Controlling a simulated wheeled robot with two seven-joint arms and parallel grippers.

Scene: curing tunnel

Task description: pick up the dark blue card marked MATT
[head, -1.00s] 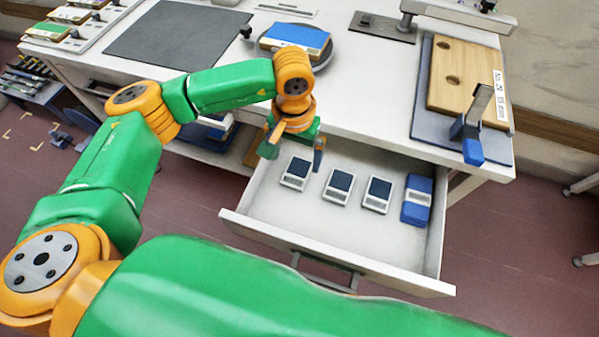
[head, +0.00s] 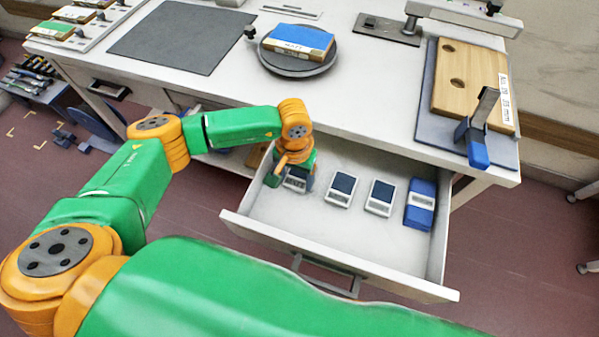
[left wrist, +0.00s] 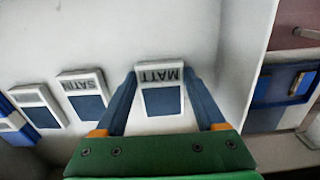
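The dark blue card marked MATT (left wrist: 163,101) has a white label end and lies in the open drawer (head: 332,225). In the head view this card (head: 296,184) is the leftmost one, partly hidden by my left gripper (head: 292,181). In the left wrist view my left gripper (left wrist: 160,80) is open, with one finger on each side of the card and its label readable between them. A small gap shows on the left; whether the fingers touch the card is hard to tell. My right gripper is not in view.
The card marked SATIN (left wrist: 82,95) lies beside it, then another similar card (head: 380,197) and a blue item with a white label (head: 420,204). The drawer front (head: 335,262) is free. Above, the white worktop (head: 372,95) carries a round plate (head: 300,70) with a blue-topped block.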

